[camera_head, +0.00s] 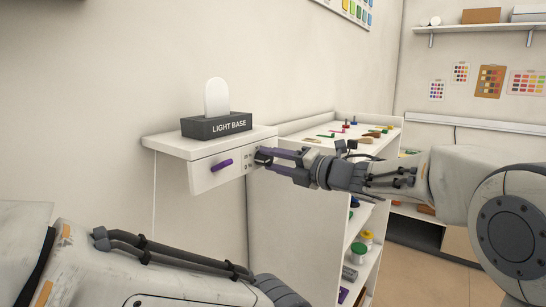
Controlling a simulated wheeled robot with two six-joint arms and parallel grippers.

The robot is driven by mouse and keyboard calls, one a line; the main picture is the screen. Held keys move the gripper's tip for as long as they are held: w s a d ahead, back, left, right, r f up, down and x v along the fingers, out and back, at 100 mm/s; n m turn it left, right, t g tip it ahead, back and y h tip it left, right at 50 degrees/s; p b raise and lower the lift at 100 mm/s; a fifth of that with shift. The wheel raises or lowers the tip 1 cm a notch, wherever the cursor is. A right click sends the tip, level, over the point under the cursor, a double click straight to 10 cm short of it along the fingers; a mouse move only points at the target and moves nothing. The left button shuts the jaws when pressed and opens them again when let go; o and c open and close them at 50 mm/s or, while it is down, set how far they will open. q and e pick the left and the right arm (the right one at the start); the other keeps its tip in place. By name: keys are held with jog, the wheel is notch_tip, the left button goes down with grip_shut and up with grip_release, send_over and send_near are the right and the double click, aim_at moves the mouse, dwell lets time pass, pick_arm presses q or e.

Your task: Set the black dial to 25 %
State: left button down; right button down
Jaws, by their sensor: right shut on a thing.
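The black dial (261,157) is on the front of a white wall-mounted unit (205,181), at its right end. It is small and mostly covered by my right gripper (266,158). That gripper comes in from the right with its purple-faced fingers closed around the dial. Small dark marks (248,160) show just left of the dial, too small to read. The dial's pointer and setting cannot be made out. My left arm crosses the bottom of the view, and its gripper is out of the frame.
A dark block marked LIGHT BASE (217,126) with a white rounded panel (216,96) stands on the unit. A white shelf unit (300,131) with small coloured items stands behind my right arm. Floor is clear at right.

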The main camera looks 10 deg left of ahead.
jog(key=m+p, duration=0.1)
jog(key=m, duration=0.2)
jog(key=shift+r+p, duration=0.1)
jog(key=shift+p, duration=0.3)
jog(key=shift+m+p, duration=0.8)
jog(key=shift+m, duration=0.8)
jog(key=shift+c, duration=2.1)
grip_release()
jog(key=shift+s+d+b, duration=0.15)
jog(key=shift+d+b, duration=0.15)
jog(key=shift+d, duration=0.2)
jog(key=b+v, duration=0.4)
jog(key=v, duration=0.5)
jog(key=shift+d, duration=0.25)
